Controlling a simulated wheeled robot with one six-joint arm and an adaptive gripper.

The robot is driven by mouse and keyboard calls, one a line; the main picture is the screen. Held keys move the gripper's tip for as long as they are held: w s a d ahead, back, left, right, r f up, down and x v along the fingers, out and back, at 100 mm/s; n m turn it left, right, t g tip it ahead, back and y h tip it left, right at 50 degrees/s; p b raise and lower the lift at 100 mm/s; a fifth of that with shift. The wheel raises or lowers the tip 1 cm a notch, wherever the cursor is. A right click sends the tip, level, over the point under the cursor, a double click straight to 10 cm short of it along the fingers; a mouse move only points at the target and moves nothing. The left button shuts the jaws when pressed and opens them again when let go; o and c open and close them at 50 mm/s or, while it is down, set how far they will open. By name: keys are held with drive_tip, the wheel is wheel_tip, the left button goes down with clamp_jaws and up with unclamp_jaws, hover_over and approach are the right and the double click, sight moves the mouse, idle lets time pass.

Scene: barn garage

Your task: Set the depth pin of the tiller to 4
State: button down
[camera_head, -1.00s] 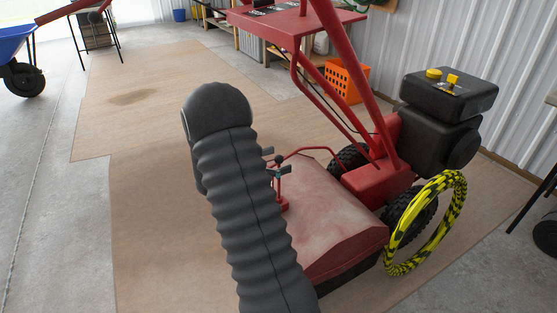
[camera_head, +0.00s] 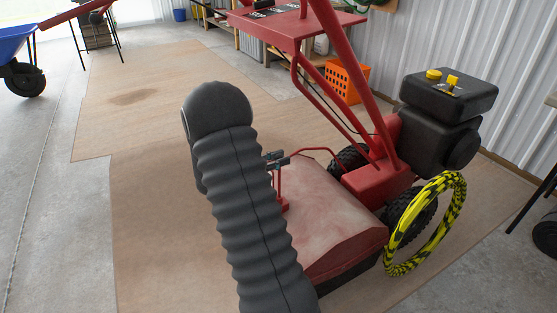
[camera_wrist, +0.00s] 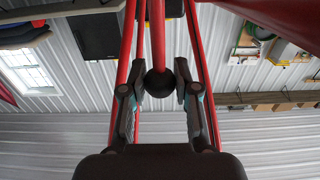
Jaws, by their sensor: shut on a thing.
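The red tiller (camera_head: 325,215) stands on the tan floor mat, with its faded red tine hood facing me. A thin upright red rod (camera_head: 278,187) rises from the hood beside my dark arm. My gripper (camera_head: 276,160) is at the top of this rod, partly hidden behind my arm. In the wrist view my gripper (camera_wrist: 159,78) is shut on a black ball knob (camera_wrist: 159,83) at the end of a red rod (camera_wrist: 158,35). No depth numbers or pin holes can be made out, and my arm hides part of the hood.
A yellow-black hose loop (camera_head: 391,257) hangs at the tiller's right side. The black engine (camera_head: 447,115) and red handlebars (camera_head: 345,60) rise behind the hood. An orange crate (camera_head: 347,82) stands by the wall. The mat left of my arm is clear.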

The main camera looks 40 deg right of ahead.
drive_tip(key=shift+d+r+p, duration=0.1)
drive_tip(key=shift+r+p, duration=1.15)
drive_tip(key=shift+r, duration=2.9)
unclamp_jaws()
drive_tip(key=shift+f, duration=0.1)
drive_tip(key=v, duration=0.9)
